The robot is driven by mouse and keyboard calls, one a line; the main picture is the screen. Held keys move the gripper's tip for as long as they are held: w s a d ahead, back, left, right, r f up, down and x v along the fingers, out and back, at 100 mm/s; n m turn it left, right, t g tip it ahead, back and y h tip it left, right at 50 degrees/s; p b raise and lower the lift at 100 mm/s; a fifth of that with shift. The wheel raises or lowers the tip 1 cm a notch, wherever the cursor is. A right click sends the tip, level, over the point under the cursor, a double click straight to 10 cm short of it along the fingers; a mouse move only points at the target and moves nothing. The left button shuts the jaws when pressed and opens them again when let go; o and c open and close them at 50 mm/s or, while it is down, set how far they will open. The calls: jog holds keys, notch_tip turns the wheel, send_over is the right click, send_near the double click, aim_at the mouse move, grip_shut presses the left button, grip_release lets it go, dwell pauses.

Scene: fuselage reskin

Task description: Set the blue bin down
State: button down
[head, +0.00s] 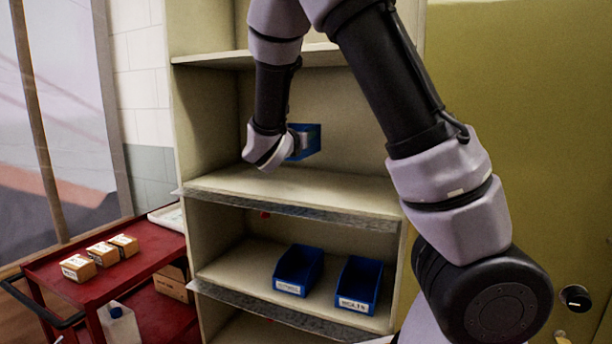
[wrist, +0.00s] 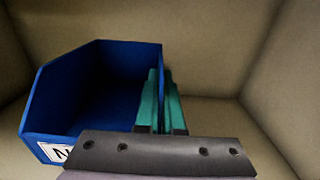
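The blue bin (head: 313,141) is inside the middle shelf bay in the head view, partly hidden behind my wrist. It appears raised above the shelf board (head: 300,190). In the wrist view the blue bin (wrist: 85,90) fills the left side, open side up, with a white label partly showing at its lower front. My gripper (wrist: 161,80) has its two teal fingers on either side of the bin's right wall, one inside and one outside, closed on it. In the head view the fingers of my gripper are mostly hidden.
Two more blue bins (head: 299,270) (head: 359,284) stand on the lower shelf. A red cart (head: 150,262) with several small boxes (head: 102,251) stands at left. The upper shelf board (head: 230,60) is above my wrist. The middle board is otherwise clear.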

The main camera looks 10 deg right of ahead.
notch_tip(320, 180, down, 9)
jog(key=shift+f, duration=0.1)
dwell(0.3)
jog(key=shift+f, duration=0.1)
jog(key=c, duration=1)
grip_release()
jog(key=shift+c, duration=0.2)
